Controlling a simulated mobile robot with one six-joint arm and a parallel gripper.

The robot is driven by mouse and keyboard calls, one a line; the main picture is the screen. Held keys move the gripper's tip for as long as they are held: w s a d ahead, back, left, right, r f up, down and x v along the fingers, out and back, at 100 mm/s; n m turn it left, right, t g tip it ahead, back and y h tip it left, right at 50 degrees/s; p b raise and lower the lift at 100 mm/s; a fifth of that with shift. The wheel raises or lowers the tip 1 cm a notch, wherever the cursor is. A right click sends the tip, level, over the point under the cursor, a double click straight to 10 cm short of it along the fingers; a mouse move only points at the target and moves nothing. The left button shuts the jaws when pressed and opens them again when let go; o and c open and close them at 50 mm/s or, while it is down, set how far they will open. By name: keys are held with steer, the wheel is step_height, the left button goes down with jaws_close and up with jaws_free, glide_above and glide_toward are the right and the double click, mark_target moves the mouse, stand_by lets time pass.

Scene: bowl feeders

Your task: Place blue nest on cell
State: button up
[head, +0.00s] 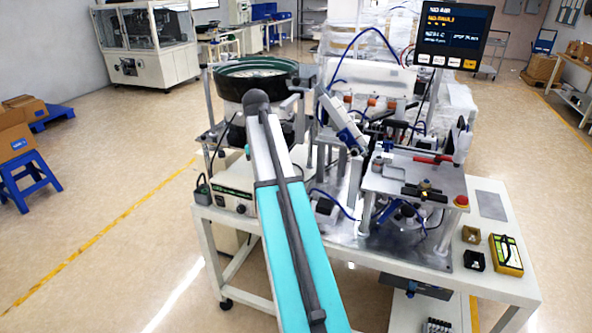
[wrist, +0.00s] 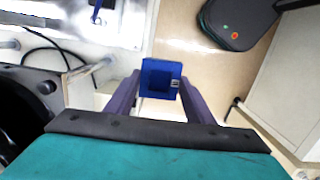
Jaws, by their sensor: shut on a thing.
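The blue nest (wrist: 160,70) is a small square block with a square recess, seen in the wrist view. It sits between the purple fingers of my gripper (wrist: 158,90), which is shut on it and holds it clear of surfaces. The cell (head: 405,180) stands on a white table in the head view, with metal plates, blue hoses and a raised screen. Neither my gripper nor the nest can be made out in the head view; my arm crosses the left side of the table there.
A green-rimmed bowl feeder (head: 255,70) stands left of the cell, with a control box (head: 232,196) below it.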

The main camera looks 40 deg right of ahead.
steer(key=w+a+f, duration=0.1)
steer(key=a+f, duration=0.2)
steer(key=a, duration=0.8)
steer(key=w+a+f+b, duration=0.1)
steer(key=w+a+f, duration=0.1)
steer(key=a, duration=1)
steer(key=w+a+f, duration=0.2)
steer(key=a+f, duration=0.2)
steer(key=a, duration=0.7)
steer(key=shift+w+a+f, duration=0.2)
steer(key=shift+s, duration=0.1)
